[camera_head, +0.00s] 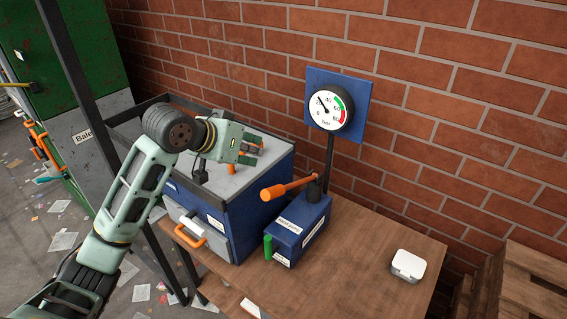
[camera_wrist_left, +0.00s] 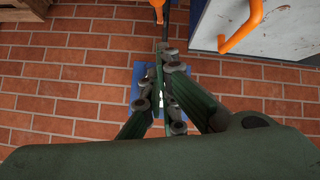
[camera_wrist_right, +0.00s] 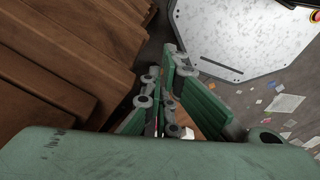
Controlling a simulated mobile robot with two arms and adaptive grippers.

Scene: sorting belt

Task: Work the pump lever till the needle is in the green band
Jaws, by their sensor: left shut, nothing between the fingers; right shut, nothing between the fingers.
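The pump (camera_head: 300,232) is a blue box on the wooden table, with an orange lever (camera_head: 287,188) reaching left from its top. The round gauge (camera_head: 329,109) stands behind it on a blue board. Its needle points up and left, near the 20 mark, outside the green band at the dial's upper right. My left gripper (camera_head: 256,150) is shut and empty, above the larger blue cabinet, up and left of the lever and apart from it. It also shows in the left wrist view (camera_wrist_left: 163,52). My right gripper (camera_wrist_right: 170,52) is shut and empty, seen only in the right wrist view.
A blue cabinet (camera_head: 262,200) with a grey top and orange handle stands left of the pump. A green handle (camera_head: 268,247) is on the pump's front. A small white box (camera_head: 408,265) sits on the table (camera_head: 365,245). A brick wall is behind; wooden pallets (camera_head: 535,270) are at right.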

